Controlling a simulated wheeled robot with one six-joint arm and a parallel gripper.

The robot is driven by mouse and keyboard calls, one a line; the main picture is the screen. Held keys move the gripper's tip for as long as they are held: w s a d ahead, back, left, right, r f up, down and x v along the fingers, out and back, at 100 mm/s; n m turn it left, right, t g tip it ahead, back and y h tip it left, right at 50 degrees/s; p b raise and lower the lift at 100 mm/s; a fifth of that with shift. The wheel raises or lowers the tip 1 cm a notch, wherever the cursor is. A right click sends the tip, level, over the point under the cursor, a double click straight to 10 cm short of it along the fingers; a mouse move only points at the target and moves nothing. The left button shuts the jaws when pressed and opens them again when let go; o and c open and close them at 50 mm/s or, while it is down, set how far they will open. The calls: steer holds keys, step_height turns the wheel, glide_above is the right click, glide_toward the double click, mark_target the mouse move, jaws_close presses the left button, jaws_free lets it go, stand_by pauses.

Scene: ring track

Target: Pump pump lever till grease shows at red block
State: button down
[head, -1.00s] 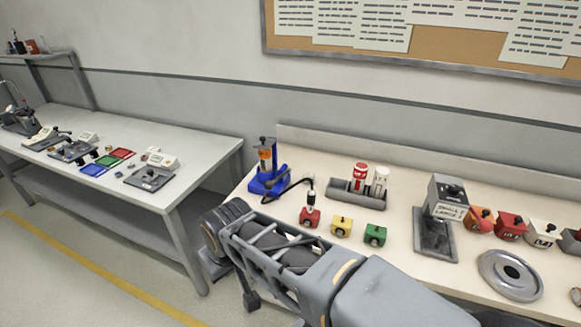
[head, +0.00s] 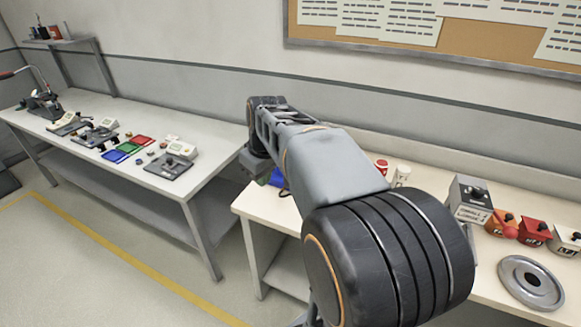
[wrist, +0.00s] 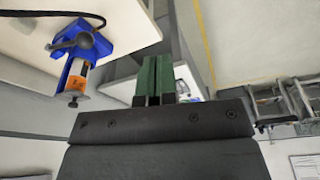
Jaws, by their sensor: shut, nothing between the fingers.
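The grease pump (head: 278,178) is mostly hidden behind my arm in the head view; only some of its blue body shows. In the wrist view, which looks upside down, the pump's blue stand (wrist: 73,62) stands on the pale bench with an orange-labelled cylinder (wrist: 76,84). A dark rounded part (wrist: 83,41) sits across the stand; I cannot tell if it is the pump lever. My gripper (wrist: 158,66) has green fingers, shut and empty. It is beside the pump, apart from it. The red block is hidden behind my arm in the head view.
Red and white bottles (head: 392,172) stand behind my arm. A grey box (head: 469,198), small coloured boxes (head: 534,233) and a metal disc (head: 531,283) are on the bench's right. A second table (head: 190,127) with devices stands left, with floor between.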

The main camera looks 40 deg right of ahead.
steer(key=w+d+r+n, duration=0.1)
steer(key=w+d+r, duration=0.1)
steer(key=d, duration=0.6)
steer(key=w+d+r+n+y+p, duration=0.1)
steer(key=w+d+r+n, duration=0.1)
steer(key=d, duration=0.6)
steer(key=shift+w+r+g, duration=0.3)
steer(key=shift+w+g, duration=0.1)
steer(key=f, duration=0.4)
steer(key=w+a+f, duration=0.1)
steer(key=f, duration=0.4)
steer(key=w+f+p, duration=0.1)
steer(key=f, duration=0.3)
steer(key=shift+a+f, duration=0.35)
steer(key=shift+a, duration=0.05)
